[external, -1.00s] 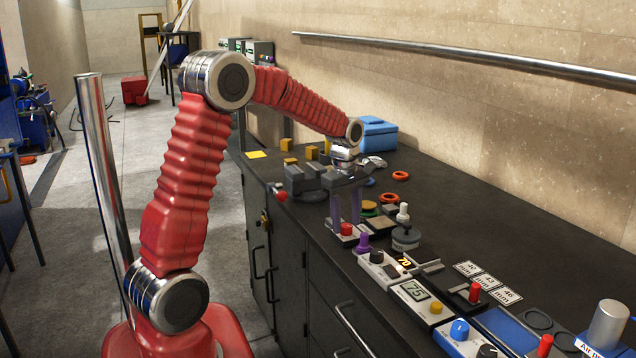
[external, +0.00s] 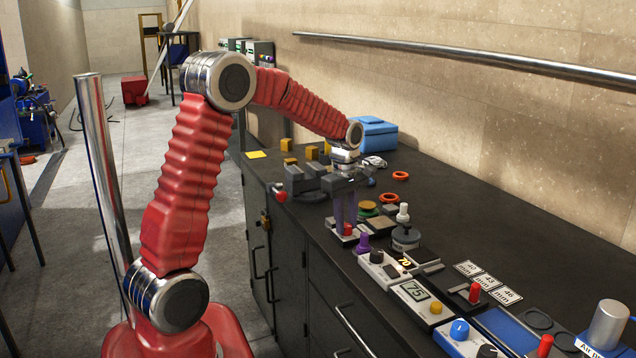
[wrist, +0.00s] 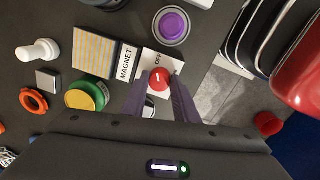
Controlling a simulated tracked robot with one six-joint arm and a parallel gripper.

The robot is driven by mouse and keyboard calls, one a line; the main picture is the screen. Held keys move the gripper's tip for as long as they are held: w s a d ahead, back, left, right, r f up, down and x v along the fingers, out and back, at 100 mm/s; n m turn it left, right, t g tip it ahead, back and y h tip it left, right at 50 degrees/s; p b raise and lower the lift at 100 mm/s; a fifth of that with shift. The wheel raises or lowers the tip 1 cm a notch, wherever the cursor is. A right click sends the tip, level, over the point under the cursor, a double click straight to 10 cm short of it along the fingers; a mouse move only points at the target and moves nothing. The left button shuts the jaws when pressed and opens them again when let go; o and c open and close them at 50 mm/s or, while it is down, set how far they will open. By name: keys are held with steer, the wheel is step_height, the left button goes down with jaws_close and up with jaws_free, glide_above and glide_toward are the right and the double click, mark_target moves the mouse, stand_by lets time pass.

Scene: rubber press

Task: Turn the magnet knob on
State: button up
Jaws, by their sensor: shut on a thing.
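The red magnet knob (wrist: 158,79) sits on a white plate (wrist: 150,60) lettered "OFF" and, along one side, "MAGNET". The knob's short white mark points roughly towards "OFF" in the wrist view; a second label at the right is partly hidden by a finger. My gripper (wrist: 160,86) has one purple finger on each side of the knob and is shut on it. In the external view my gripper (external: 345,222) points straight down over the red knob (external: 347,229), near the bench's front edge.
A striped silver-and-yellow magnet pad (wrist: 97,52) adjoins the plate. A purple knob (wrist: 173,25), a green-and-yellow round piece (wrist: 86,96) and a white-handled stamp (external: 404,228) stand close by. Several control boxes line the bench to the right.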

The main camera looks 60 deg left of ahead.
steer(key=shift+m, duration=0.4)
steer(key=m, duration=0.3)
steer(key=shift+a, duration=0.1)
steer(key=m, duration=0.4)
steer(key=shift+m+h, duration=0.3)
steer(key=shift+m, duration=0.1)
steer(key=m, duration=0.4)
steer(key=shift+a+m, duration=0.1)
steer(key=shift+m, duration=0.2)
steer(key=shift+w+m, duration=0.1)
steer(key=shift+m, duration=1.5)
steer(key=o, duration=1.1)
steer(key=shift+c, duration=0.2)
steer(key=shift+r, duration=0.1)
